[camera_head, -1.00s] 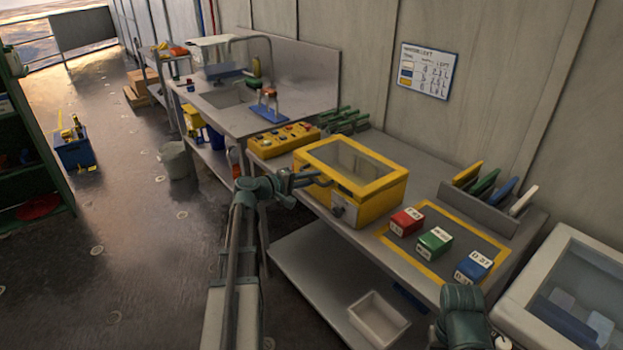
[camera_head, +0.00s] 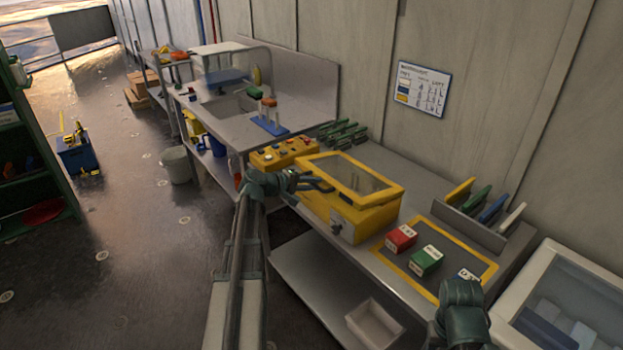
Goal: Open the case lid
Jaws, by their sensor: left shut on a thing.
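The yellow case (camera_head: 362,222) stands on the metal bench, with a latch on its front. Its lid (camera_head: 398,189), a yellow frame around a clear pane, looks slightly raised from the body. My left gripper (camera_head: 326,186) is at the lid's front edge, shut on it; the fingertips are small and the exact grip is hard to see. My right arm's end (camera_head: 463,308) is at the lower right, over the mat's near corner; its fingers cannot be made out.
Red (camera_head: 401,238), green (camera_head: 426,261) and blue (camera_head: 468,274) blocks lie on a yellow-edged mat (camera_head: 449,240) right of the case. A yellow button box (camera_head: 284,153) is at its left. A slotted rack (camera_head: 470,228) stands behind the mat.

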